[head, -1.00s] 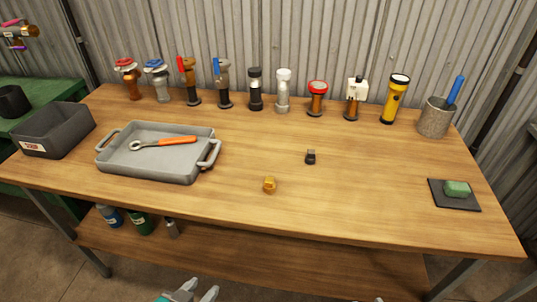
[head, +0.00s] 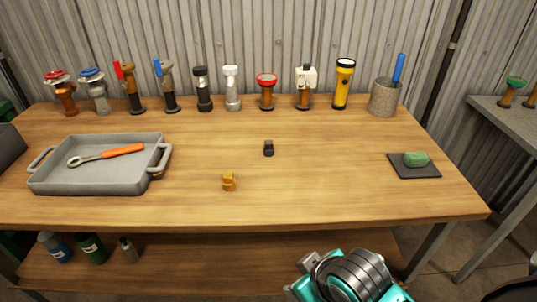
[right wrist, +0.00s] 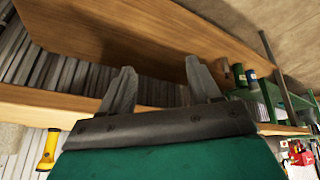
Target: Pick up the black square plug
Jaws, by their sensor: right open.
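The black square plug (head: 268,148) is small and dark and stands on the wooden bench top (head: 330,190), a little right of centre in the head view. A brass fitting (head: 229,182) sits nearer the front edge, left of the plug. My right arm shows at the bottom of the head view, well in front of the bench and apart from the plug. In the right wrist view my right gripper (right wrist: 158,88) has its two fingers spread with nothing between them. The plug does not show there. My left gripper is out of view.
A grey tray (head: 100,187) with an orange-handled wrench (head: 108,154) lies at left. A row of valves and a yellow flashlight (head: 342,84) line the back. A green sponge (head: 416,159) on a black mat (head: 414,174) is at right. The bench around the plug is clear.

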